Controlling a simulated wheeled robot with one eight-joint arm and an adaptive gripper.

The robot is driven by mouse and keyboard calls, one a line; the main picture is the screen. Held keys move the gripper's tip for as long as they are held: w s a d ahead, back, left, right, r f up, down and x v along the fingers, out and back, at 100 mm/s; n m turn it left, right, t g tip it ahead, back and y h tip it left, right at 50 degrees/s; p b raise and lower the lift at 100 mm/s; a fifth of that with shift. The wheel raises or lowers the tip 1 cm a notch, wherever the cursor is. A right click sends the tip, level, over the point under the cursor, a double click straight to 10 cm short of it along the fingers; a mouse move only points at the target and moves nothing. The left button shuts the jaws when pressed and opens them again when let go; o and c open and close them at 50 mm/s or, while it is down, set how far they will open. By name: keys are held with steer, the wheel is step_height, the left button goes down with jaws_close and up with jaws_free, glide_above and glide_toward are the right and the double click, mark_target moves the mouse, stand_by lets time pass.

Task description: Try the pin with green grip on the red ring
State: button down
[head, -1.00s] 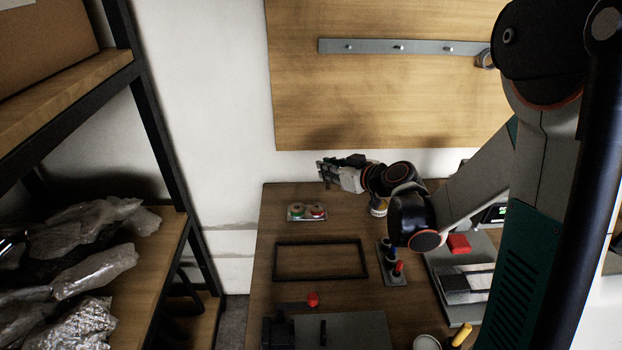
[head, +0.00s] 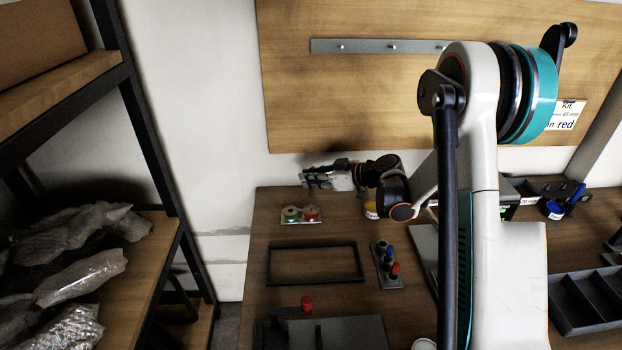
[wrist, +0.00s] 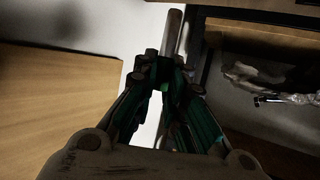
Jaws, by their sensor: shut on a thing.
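My gripper (head: 312,178) is above the back of the workbench, just above a small light tray (head: 302,222) in the head view. In the wrist view it (wrist: 164,80) is shut on the pin with green grip (wrist: 173,35). The pin's rod sticks out beyond the fingertips, and a bit of green shows between the fingers. The red ring (head: 312,212) lies in the tray's right half, beside a green ring (head: 291,213). The pin is apart from the ring. The rest of the grip is hidden by the fingers.
A dark empty frame (head: 268,265) lies on the bench. To its right, a stand (head: 390,283) holds a blue pin (head: 390,252) and a red pin (head: 394,270). A red knob (head: 306,303) is at the front. Shelving (head: 160,140) stands left; a board (head: 350,100) is behind.

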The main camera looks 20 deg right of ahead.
mark_target(311, 193)
steer(key=shift+f+b, duration=0.15)
steer(key=shift+b, duration=0.15)
steer(key=shift+f+b, duration=1.9)
steer(key=shift+f, duration=0.5)
steer(key=shift+f+b, duration=0.45)
steer(key=shift+b, duration=0.1)
stand_by(0.8)
steer(key=shift+r+p, duration=1.65)
steer(key=shift+r, duration=1.35)
